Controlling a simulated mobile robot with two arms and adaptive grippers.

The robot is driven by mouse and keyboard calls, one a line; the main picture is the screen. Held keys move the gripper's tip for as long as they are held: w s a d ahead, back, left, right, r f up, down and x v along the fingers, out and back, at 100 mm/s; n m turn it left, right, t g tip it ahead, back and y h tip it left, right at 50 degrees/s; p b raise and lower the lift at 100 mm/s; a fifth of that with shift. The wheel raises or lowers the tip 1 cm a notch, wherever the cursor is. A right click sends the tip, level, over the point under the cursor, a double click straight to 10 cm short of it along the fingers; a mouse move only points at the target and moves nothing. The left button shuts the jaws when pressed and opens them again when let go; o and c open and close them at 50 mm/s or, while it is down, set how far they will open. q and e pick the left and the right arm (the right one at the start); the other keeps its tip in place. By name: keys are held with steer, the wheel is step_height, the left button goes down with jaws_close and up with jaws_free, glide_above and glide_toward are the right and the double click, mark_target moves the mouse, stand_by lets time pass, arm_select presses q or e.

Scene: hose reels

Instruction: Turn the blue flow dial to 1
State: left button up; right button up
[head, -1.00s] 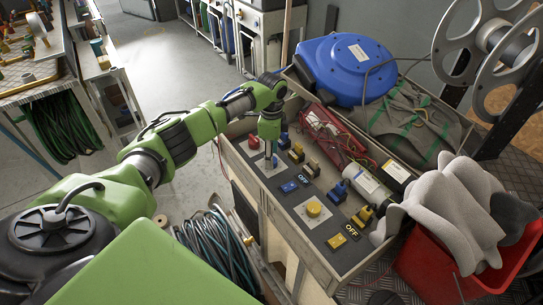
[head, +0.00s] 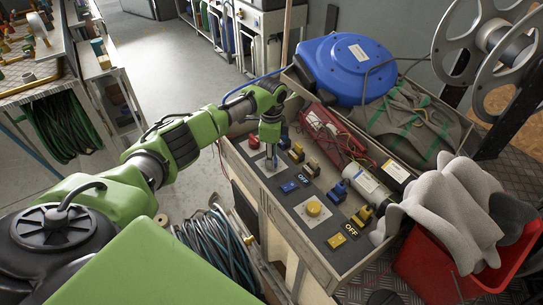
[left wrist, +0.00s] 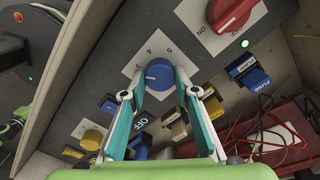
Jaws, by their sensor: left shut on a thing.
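The blue flow dial (left wrist: 160,75) shows in the left wrist view on a white plate (left wrist: 136,51) with printed numbers; I can make out 3, 4 and 5. My left gripper (left wrist: 160,69) has one finger on each side of the dial and is shut on it. Which number the dial points to is not clear. In the head view my left gripper (head: 271,159) reaches down onto the dial's white plate (head: 262,168) and mostly hides the dial. My right gripper is in neither view.
A red knob (head: 253,141) sits beside the dial plate, and a yellow dial (head: 313,209) sits farther along the panel. A blue hose reel (head: 344,68) stands behind the panel. A red bin (head: 427,258) is at right.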

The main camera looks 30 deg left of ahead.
arm_select(q)
steer(key=n+p, duration=0.3)
steer(key=shift+r, duration=0.2)
steer(key=n+p, duration=0.3)
steer(key=n, duration=0.3)
steer(key=n+p, duration=0.2)
steer(key=n, duration=0.3)
steer(key=shift+f, duration=0.1)
steer(key=n+p, duration=0.1)
steer(key=n, duration=0.4)
steer(key=shift+p, duration=0.35)
steer(key=shift+n, duration=0.3)
steer(key=o, duration=1.1)
